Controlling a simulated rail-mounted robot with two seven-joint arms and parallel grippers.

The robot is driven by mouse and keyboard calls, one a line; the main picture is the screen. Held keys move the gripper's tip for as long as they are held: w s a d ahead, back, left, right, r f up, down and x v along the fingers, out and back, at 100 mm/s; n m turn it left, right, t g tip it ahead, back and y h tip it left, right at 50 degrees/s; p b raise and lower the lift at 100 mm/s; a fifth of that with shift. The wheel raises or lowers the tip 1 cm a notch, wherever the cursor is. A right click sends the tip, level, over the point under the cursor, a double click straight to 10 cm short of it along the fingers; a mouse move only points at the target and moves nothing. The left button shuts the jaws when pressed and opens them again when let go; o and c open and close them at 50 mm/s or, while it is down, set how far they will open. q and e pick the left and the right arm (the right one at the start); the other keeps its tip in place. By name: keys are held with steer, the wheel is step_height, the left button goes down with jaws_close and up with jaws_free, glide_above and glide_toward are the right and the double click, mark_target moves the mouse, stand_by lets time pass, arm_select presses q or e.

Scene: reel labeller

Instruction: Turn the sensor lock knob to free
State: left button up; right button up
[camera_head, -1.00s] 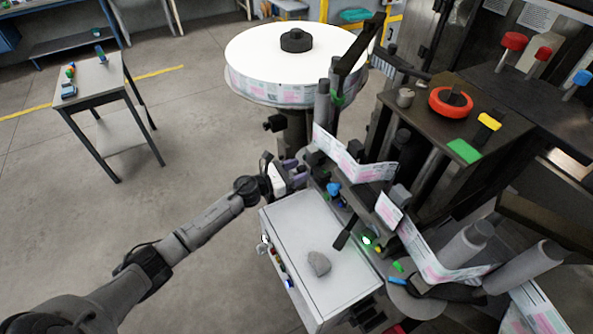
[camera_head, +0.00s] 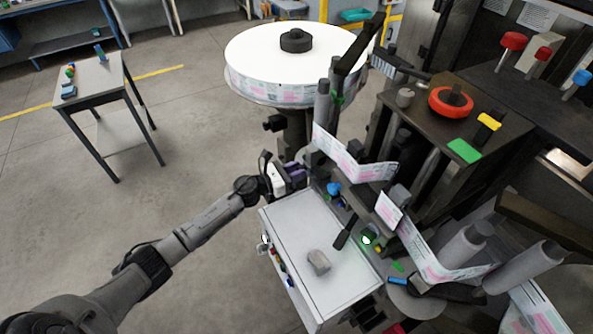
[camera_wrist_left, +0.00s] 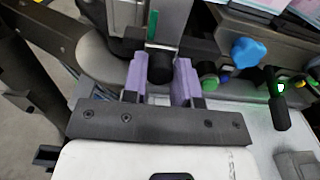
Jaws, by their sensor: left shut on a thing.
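My left gripper (camera_wrist_left: 160,85) has purple fingers, one on each side of a black cylindrical knob (camera_wrist_left: 160,68), which I take to be the sensor lock knob. The fingers are shut on it. A green stripe (camera_wrist_left: 152,25) shows on the grey part just behind the knob. In the head view my left gripper (camera_head: 296,172) is at the machine's near side, below the white reel, and hides the knob. I cannot read any lock or free marking. My right gripper is not in view.
A blue knob (camera_wrist_left: 247,52) stands right of the gripper, with a black lever (camera_wrist_left: 278,105) further right. The white cabinet top (camera_head: 295,230) lies below, with a grey block (camera_head: 318,262) on it. The label web (camera_head: 350,160) runs close by. Open floor lies left.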

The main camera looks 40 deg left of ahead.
arm_select(q)
steer(key=shift+f+n+p, duration=0.15)
steer(key=shift+n+p, duration=3.45)
steer(key=shift+n, duration=10.9)
steer(key=o, duration=0.9)
steer(key=shift+o, duration=0.2)
